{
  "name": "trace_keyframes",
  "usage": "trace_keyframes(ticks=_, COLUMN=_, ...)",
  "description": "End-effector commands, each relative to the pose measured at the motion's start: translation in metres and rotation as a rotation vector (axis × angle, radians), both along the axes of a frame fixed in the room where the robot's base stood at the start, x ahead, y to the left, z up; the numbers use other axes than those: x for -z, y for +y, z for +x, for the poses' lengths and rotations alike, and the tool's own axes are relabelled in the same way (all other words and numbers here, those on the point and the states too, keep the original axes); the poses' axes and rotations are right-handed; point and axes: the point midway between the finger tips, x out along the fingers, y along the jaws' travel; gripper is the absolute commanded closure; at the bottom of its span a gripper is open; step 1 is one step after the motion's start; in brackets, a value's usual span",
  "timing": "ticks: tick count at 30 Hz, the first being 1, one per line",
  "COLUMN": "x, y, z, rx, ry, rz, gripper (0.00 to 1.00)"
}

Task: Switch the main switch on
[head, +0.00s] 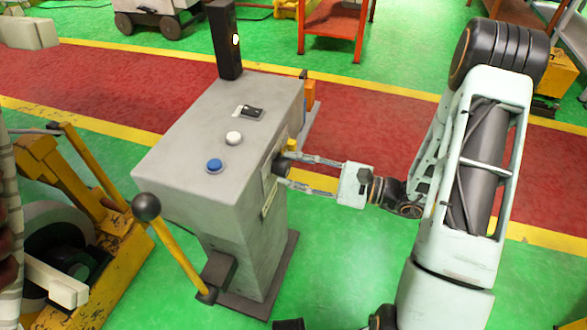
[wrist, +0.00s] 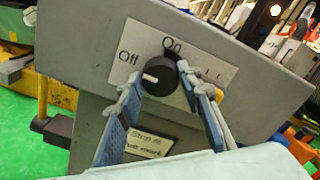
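The main switch is a round black knob (wrist: 160,75) on a white label plate (wrist: 205,72) marked "Off" at left and "On" at top. Its white mark points left, on the Off side. In the head view the knob (head: 281,166) is on the right side of the grey console (head: 190,120). My gripper (wrist: 160,80) is open, with one blue-padded finger on each side of the knob. The fingertips are close to it; I cannot tell whether they touch. In the head view my gripper (head: 287,168) reaches the console from the right.
The console top has a blue button (head: 214,166), a white button (head: 233,138) and a black post (head: 225,40). A lever with a black ball (head: 146,207) stands at its front left. A yellow machine (head: 100,240) is at left. Green floor lies right of the console.

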Motion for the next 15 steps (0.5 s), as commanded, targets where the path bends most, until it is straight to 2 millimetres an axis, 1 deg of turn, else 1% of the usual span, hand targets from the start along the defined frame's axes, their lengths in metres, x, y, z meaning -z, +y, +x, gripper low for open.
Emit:
trace_keyframes(ticks=1, x=0.0000, y=-0.0001, z=0.0000, rx=0.000, ry=0.000, rz=0.000, gripper=0.84)
trace_keyframes(ticks=3, x=0.0001, y=-0.0001, z=0.0000, rx=0.000, ry=0.000, rz=0.000, gripper=0.91)
trace_keyframes(ticks=11, x=-0.0009, y=-0.0001, z=0.0000, rx=-0.001, ry=0.021, rz=0.009, gripper=0.91)
trace_keyframes(ticks=15, x=-0.0021, y=-0.0002, z=0.0000, rx=-0.001, ry=0.073, rz=0.027, gripper=0.91)
